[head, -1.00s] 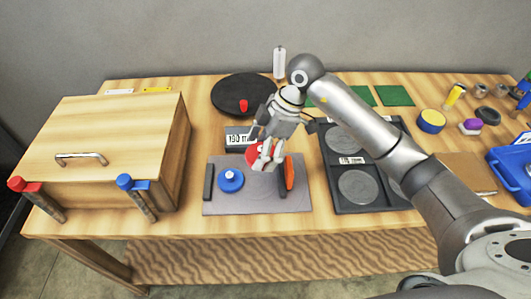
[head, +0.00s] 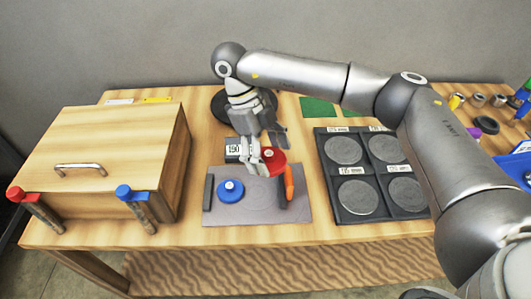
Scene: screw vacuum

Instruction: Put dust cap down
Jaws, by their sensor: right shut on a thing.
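My right gripper (head: 255,164) points down over the back part of the grey mat (head: 258,208). It is shut on a red round cap (head: 273,161), which shows to the right of its fingers; the fingers hide its left part. Whether the cap touches the mat is hard to tell. A blue round cap (head: 230,191) lies on the left half of the mat. My left gripper is not in view.
An orange-handled tool (head: 288,184) lies at the mat's right, a dark bar (head: 208,193) at its left. A black tray (head: 326,176) with round plates is to the right, a wooden box (head: 110,135) to the left. The mat's front is clear.

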